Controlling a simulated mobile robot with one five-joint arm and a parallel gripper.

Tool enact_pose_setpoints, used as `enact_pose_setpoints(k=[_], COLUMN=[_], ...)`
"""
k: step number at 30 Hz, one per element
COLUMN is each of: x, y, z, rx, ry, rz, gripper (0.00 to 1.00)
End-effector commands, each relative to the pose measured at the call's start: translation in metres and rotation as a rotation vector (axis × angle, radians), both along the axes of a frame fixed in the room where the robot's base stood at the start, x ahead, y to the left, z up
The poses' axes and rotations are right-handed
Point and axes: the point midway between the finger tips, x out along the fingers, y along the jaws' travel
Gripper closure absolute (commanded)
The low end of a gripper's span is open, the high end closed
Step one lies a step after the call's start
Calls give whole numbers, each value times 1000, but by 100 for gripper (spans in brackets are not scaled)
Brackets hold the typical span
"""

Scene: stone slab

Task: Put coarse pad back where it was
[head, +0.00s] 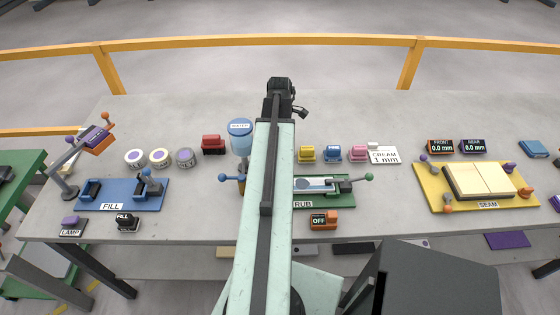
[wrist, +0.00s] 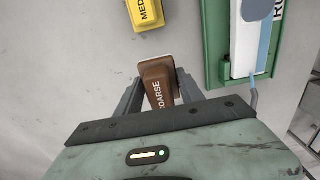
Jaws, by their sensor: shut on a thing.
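The coarse pad (wrist: 157,86) is brown with "COARSE" printed along it, and it shows in the wrist view with a pale edge at its far end. My gripper (wrist: 158,84) is shut on it, one grey finger on each side. I cannot tell whether the pad touches the slab or hangs just above it. In the head view my own arm hides the gripper and the coarse pad. The yellow pad marked "MED" (wrist: 147,12) lies just beyond the coarse pad, apart from it; it also shows in the head view (head: 307,154).
The green RUB fixture (wrist: 216,45) stands close to the right of my gripper. A blue pad (head: 333,154) and a pink pad (head: 358,153) stand beside the yellow one, near the CREAM card (head: 384,156). A blue-topped jar (head: 240,135) stands left of my arm.

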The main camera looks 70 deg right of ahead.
Motion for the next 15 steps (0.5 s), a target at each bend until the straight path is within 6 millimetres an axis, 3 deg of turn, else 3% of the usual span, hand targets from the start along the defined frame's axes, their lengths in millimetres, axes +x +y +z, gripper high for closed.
enact_pose_setpoints(k=[1,5,12,15], x=[0,-1,-1,-1], y=[0,0,0,-1], z=[-14,-12,-48,-50], rx=[0,0,0,0], ry=[0,0,0,0], rz=[-1,-1,-2,-2], gripper=[87,87,87,87])
